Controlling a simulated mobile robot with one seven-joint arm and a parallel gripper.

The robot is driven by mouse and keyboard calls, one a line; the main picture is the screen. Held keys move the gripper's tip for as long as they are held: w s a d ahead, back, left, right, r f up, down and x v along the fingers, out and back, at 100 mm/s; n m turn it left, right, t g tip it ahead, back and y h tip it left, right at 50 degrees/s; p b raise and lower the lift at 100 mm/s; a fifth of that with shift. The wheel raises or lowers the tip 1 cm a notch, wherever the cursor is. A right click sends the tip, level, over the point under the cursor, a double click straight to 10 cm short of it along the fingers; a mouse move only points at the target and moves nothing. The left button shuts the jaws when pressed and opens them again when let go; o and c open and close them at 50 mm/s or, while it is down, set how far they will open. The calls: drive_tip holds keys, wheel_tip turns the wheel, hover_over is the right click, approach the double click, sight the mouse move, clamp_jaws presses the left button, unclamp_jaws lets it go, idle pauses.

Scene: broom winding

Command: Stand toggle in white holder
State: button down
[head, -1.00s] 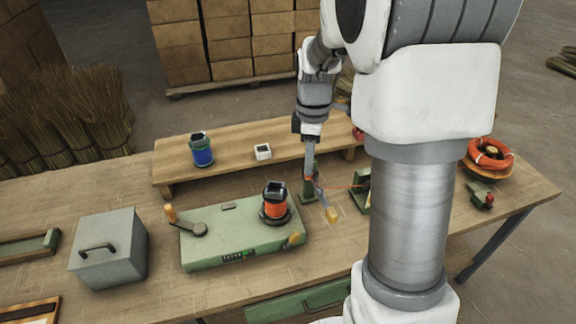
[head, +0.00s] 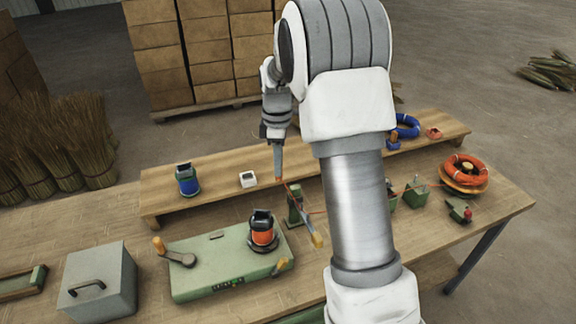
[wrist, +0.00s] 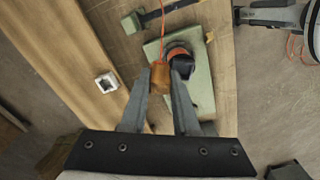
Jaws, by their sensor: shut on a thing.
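My gripper (wrist: 166,76) is shut on the toggle (wrist: 160,78), a short brown wooden piece with an orange cord running from it. In the head view my gripper (head: 279,178) hangs near the front edge of the raised shelf, to the right of the white holder. There the toggle is only a small orange-brown spot at the fingertips. The white holder (head: 248,179) is a small square block with a dark opening, standing on the shelf. It also shows in the wrist view (wrist: 107,82), left of the fingers and apart from the toggle.
A blue spool (head: 187,180) stands on the shelf (head: 217,188) left of the holder. Below are a green winding machine (head: 215,267) with an orange spool (head: 263,232) and a green stand (head: 295,206). The shelf around the holder is clear.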

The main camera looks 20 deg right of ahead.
drive_tip(key=w+a+p, duration=0.2)
drive_tip(key=w+p, duration=0.2)
drive_tip(key=w, duration=0.4)
drive_tip(key=w+a+p, duration=0.2)
drive_tip(key=w+p, duration=0.3)
drive_tip(key=w, duration=0.4)
drive_tip(key=shift+w, duration=0.25)
wheel_tip(320, 180, down, 11)
drive_tip(key=a+b, duration=0.1)
drive_tip(key=b, duration=0.4)
drive_tip(key=shift+w+b, duration=0.35)
drive_tip(key=shift+w, duration=0.1)
idle(0.4)
drive_tip(key=shift+r, duration=0.15)
drive_tip(key=shift+f+b, duration=0.65)
drive_tip(key=shift+f+b, duration=0.2)
drive_tip(key=shift+b, duration=0.2)
idle(0.6)
